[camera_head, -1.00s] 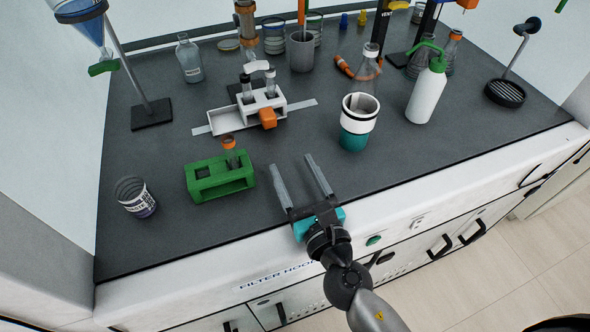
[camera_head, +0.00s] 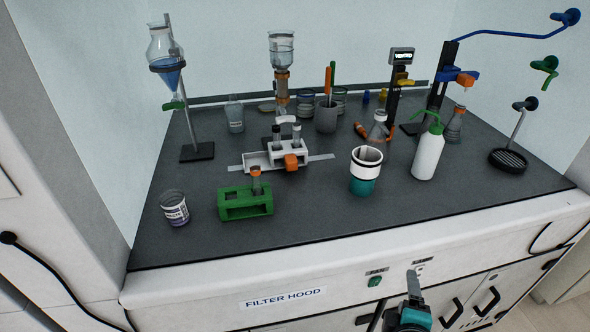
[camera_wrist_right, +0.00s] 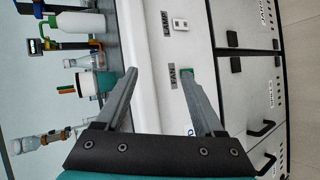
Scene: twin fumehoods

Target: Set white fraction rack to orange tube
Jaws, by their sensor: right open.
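The white fraction rack (camera_head: 285,153) stands mid-counter on a flat strip, with an orange block on its front and tubes with dark tops in it. A tube with an orange cap (camera_head: 256,181) stands upright in a green rack (camera_head: 245,207), left of and nearer than the white rack. My right gripper (camera_head: 413,276) is low at the hood's front panel, well away from both racks. In the right wrist view my right gripper (camera_wrist_right: 160,72) has its fingers wide apart with nothing between them. My left gripper is out of view.
A white-and-teal cup (camera_head: 366,172) and a white wash bottle (camera_head: 428,154) stand right of the white rack. A labelled jar (camera_head: 174,208) is at the left. A separatory funnel stand (camera_head: 197,152) is behind it. The counter's front strip is clear.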

